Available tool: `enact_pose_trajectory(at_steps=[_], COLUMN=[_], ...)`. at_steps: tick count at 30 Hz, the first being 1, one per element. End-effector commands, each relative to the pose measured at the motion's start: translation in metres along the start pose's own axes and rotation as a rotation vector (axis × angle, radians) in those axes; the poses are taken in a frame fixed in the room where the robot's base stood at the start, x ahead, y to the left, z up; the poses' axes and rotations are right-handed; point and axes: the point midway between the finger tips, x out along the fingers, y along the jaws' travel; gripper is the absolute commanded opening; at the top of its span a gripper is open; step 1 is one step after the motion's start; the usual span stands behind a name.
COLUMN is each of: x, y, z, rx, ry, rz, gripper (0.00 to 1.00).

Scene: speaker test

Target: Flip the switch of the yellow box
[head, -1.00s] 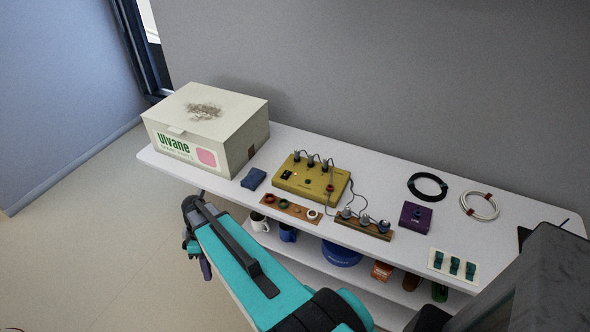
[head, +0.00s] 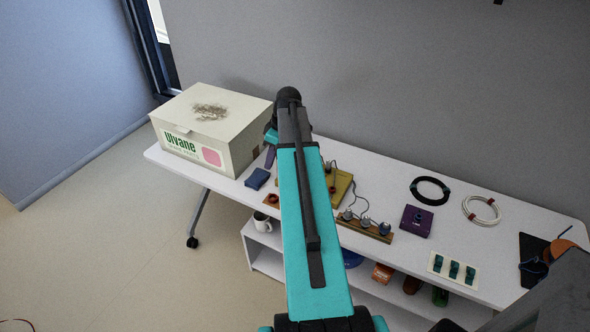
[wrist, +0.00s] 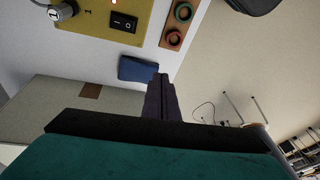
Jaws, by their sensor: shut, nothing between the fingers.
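The yellow box (head: 342,186) lies on the white table, mostly hidden behind my arm in the head view. In the wrist view the yellow box (wrist: 88,12) is at the top, with a black rocker switch (wrist: 124,22) marked with white symbols and a red light beside it. My gripper (wrist: 160,80) is shut and empty, its dark fingertips pointing up the wrist picture. They appear over or near a small blue block (wrist: 138,69), below and to the right of the switch and apart from it. In the head view my gripper (head: 269,158) shows partly, left of my arm.
A large white carton (head: 215,125) stands at the table's left end. A wooden strip with coloured rings (wrist: 180,22) lies beside the yellow box. Jacks with cables (head: 365,226), a purple box (head: 417,220), cable coils and a switch plate (head: 452,268) are to the right.

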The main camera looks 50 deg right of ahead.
Motion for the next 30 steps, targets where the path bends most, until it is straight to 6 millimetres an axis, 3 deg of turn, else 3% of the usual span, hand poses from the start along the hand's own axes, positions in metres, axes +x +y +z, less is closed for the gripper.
enact_pose_trajectory(at_steps=[1, 3, 9, 14, 30], x=[-0.022, -0.046, -0.086, -0.090, -0.084], y=[0.013, 0.026, 0.047, 0.051, 0.051], z=[0.010, 0.023, 0.055, 0.066, 0.065], rx=[0.023, 0.049, 0.105, 0.122, 0.120], ry=[0.013, 0.027, 0.047, 0.049, 0.048], rz=[0.029, 0.061, 0.116, 0.121, 0.118], gripper=[0.00, 0.00, 0.00, 0.00, 0.00])
